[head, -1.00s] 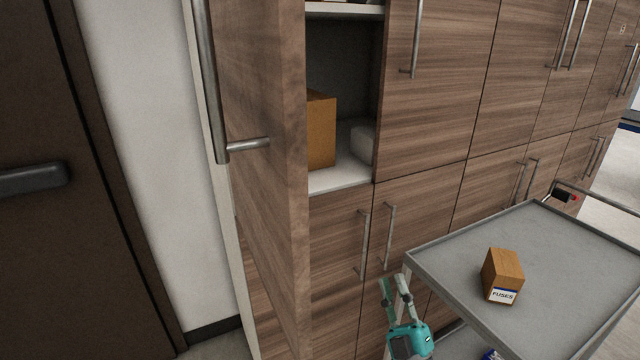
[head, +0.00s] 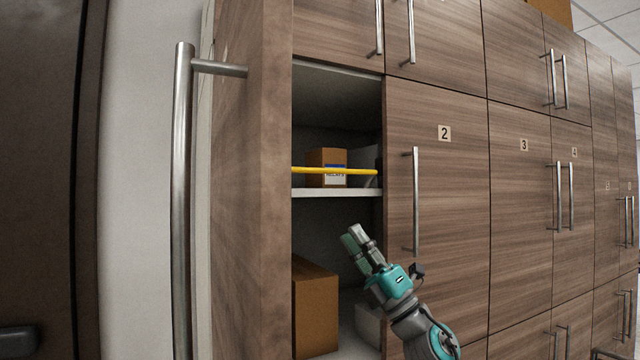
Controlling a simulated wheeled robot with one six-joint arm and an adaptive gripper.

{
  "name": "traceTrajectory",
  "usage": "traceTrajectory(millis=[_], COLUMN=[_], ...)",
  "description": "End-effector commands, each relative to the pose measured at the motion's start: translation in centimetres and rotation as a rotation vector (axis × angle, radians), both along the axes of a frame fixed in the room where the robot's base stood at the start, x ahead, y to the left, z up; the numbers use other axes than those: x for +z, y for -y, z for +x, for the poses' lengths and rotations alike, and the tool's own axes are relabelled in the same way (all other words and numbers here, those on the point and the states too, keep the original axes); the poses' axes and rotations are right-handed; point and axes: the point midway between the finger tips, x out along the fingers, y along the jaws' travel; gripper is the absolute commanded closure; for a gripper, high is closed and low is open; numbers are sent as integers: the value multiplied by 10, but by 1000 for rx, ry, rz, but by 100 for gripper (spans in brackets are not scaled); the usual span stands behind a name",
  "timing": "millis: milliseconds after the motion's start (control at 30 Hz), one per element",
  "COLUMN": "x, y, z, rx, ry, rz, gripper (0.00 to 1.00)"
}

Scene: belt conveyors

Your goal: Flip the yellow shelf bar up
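The yellow shelf bar (head: 350,171) runs level across the front of the upper shelf in the open cabinet, in the head view. It passes in front of a brown box (head: 326,159) with a relays label. My gripper (head: 354,236) is below and in front of the bar, pointing up and left, apart from it. Its two fingers look close together, but the angle does not show whether they are open or shut. Nothing shows between them.
The open cabinet door (head: 250,200) with its long handle (head: 183,200) stands at the left. The white shelf board (head: 335,192) lies just below the bar. A large brown box (head: 315,308) is on the lower shelf. Closed door 2 (head: 450,190) is to the right.

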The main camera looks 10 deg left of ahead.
Motion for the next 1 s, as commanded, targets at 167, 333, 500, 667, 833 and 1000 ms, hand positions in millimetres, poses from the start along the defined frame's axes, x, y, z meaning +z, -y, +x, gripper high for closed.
traceTrajectory(millis=[167,333,500,667,833,1000], x=[45,58,73,95,116,130], y=[-9,-14,-26,-44,-61,-72], z=[-1,-1,3,10,16,20], rx=[-14,-17,-17,-16,-17,-17], ry=[59,73,73,73,72,71], rz=[-33,-41,-39,-40,-40,-39], gripper=[77,77,77,77,77,77])
